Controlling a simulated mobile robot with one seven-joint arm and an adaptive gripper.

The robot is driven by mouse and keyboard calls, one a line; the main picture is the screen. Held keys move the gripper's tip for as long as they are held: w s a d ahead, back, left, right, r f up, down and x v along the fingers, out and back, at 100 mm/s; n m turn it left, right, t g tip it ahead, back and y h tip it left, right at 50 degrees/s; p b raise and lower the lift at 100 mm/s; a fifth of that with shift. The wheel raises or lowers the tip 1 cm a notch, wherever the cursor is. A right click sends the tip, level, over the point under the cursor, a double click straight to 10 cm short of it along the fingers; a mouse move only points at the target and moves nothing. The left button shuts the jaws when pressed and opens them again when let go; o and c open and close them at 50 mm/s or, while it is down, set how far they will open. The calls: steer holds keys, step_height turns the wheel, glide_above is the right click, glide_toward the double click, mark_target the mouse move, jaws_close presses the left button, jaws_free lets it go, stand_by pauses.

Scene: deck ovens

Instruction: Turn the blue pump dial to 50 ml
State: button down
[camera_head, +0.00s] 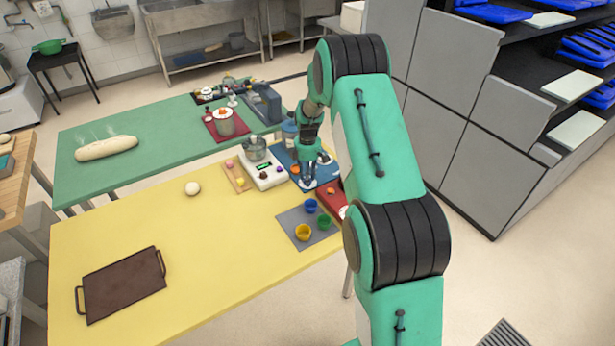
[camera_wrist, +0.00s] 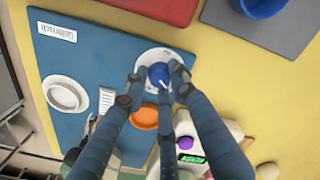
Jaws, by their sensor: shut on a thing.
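The blue pump dial (camera_wrist: 158,74) sits on a white round plate (camera_wrist: 150,56) on a blue board (camera_wrist: 85,50). In the wrist view my gripper (camera_wrist: 159,84) has its fingertips around the dial, shut on it. A short white pointer mark shows on the dial between the fingers. Any scale marks on the plate are too small to read. In the head view my gripper (camera_head: 308,182) is down over the blue board (camera_head: 328,168), and it hides the dial there.
A white scale (camera_head: 266,176) with a green display stands left of the board. An orange disc (camera_wrist: 144,117) and a white round dish (camera_wrist: 66,94) are close to the dial. A grey mat (camera_head: 291,218) with coloured cups lies in front. The yellow table's (camera_head: 200,235) middle is mostly clear.

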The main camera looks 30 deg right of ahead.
steer(key=m+p, duration=0.2)
steer(key=m, duration=0.4)
steer(key=shift+r, duration=0.1)
steer(key=m+p, duration=0.1)
steer(key=m, duration=0.4)
steer(key=shift+p, duration=0.35)
steer(key=m+p, duration=0.1)
steer(key=m, duration=0.4)
steer(key=shift+m, duration=0.4)
steer(key=m, duration=0.5)
steer(key=shift+p, duration=0.3)
steer(key=shift+m, duration=0.3)
steer(key=c, duration=1.4)
jaws_free()
